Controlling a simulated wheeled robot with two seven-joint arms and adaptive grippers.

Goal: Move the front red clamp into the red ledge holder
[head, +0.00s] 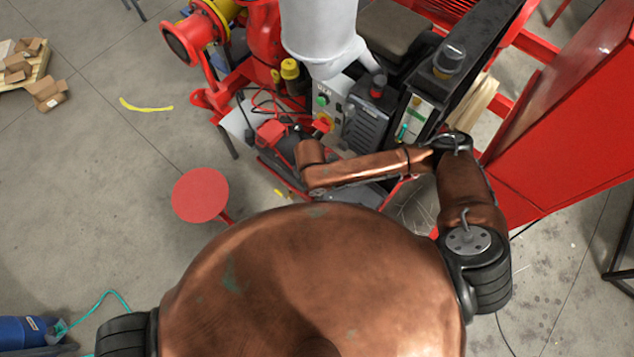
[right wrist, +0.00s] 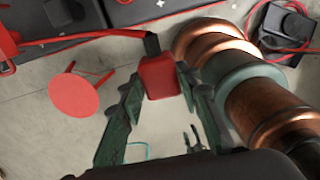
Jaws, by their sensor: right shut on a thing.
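A red block-shaped clamp (right wrist: 159,77) with a black end is between the fingers of my right gripper (right wrist: 160,80) in the right wrist view. The fingers are shut on its sides. A red cable (right wrist: 85,36) runs left from the black end. In the head view my right forearm reaches across the front of the skid, and I cannot make out the gripper's fingers there. A red part (head: 270,132) sits beside red cables near the forearm's end; I cannot tell whether it is the clamp or a holder. My left gripper is out of view.
A round red stool (head: 201,195) stands left of the skid. A grey control box (head: 370,122) with buttons and a yellow-capped bottle (head: 290,72) are close behind my forearm. A large red cabinet (head: 565,110) fills the right. Floor at the left is mostly clear.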

